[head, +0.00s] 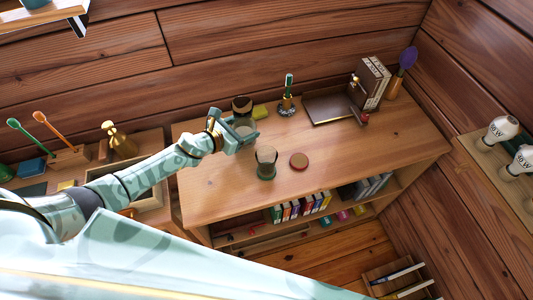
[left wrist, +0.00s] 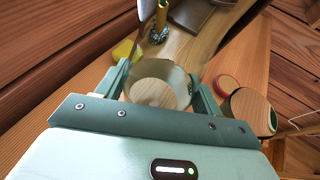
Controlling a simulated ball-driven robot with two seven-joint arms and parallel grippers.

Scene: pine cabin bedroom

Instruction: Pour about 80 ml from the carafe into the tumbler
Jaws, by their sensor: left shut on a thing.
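The carafe (head: 241,103) is a clear glass vessel with a dark-looking upper part, standing or held over the desk's left half. My left gripper (head: 236,133) is shut on it, with a finger on either side. In the left wrist view, the gripper (left wrist: 158,82) has the carafe's round clear wall (left wrist: 155,92) between its fingers. The tumbler (head: 266,163), see-through with a greenish lower part, stands upright on the desk in front of the carafe, apart from it. It also shows at the right of the left wrist view (left wrist: 248,108). The liquid level cannot be made out. My right gripper is out of view.
A round reddish coaster (head: 299,160) lies right of the tumbler. The desk's (head: 395,140) right front is clear.

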